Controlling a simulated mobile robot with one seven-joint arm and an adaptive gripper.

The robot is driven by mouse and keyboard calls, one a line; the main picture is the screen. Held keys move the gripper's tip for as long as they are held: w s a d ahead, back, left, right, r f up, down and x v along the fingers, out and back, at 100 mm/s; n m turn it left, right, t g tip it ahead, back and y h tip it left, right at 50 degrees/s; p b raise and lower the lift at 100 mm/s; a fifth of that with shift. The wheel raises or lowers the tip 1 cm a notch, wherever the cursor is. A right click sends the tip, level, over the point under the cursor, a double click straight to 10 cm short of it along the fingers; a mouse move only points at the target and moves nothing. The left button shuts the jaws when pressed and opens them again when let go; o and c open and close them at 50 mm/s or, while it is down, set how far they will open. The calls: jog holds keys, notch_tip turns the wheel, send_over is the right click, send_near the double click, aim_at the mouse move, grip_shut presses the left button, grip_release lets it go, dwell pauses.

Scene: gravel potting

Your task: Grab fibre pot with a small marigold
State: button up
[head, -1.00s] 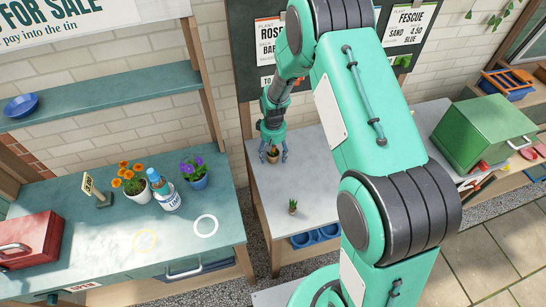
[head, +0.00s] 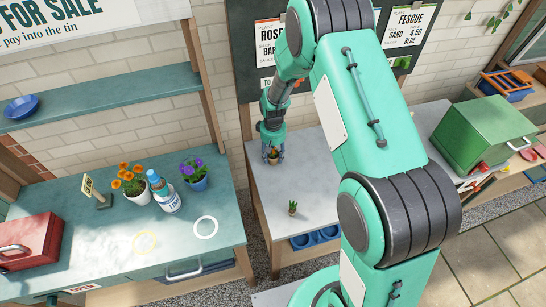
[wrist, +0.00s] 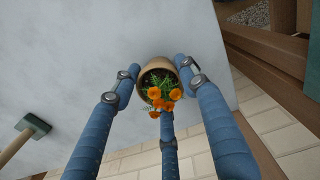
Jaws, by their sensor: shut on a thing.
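A tan fibre pot (head: 273,159) with dark soil and small orange marigolds stands at the back left of the pale grey bench. My gripper (head: 273,153) is above it, pointing down, with its blue fingers shut on the pot. In the wrist view the pot (wrist: 157,64) sits between the three fingertips, and the orange flowers (wrist: 163,96) lean toward the lower finger. The pot appears upright. I cannot tell whether its base touches the bench.
A green-headed tool (wrist: 32,125) shows in the wrist view. A teal table (head: 100,245) at left holds orange flowers (head: 133,183), purple flowers (head: 194,171) and a bottle (head: 164,195). A brick wall stands behind.

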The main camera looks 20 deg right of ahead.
aim_at(273, 155)
jog(key=shift+r, duration=0.9)
jog(key=shift+s+r+p, duration=0.25)
jog(key=shift+r+p, duration=0.05)
jog(key=shift+r, duration=0.65)
jog(key=s, duration=0.5)
jog(key=s+r, duration=0.1)
jog(key=s, duration=0.4)
jog(key=s+p, duration=0.1)
jog(key=s, duration=0.4)
jog(key=shift+s+r, duration=0.15)
jog(key=shift+s, duration=0.1)
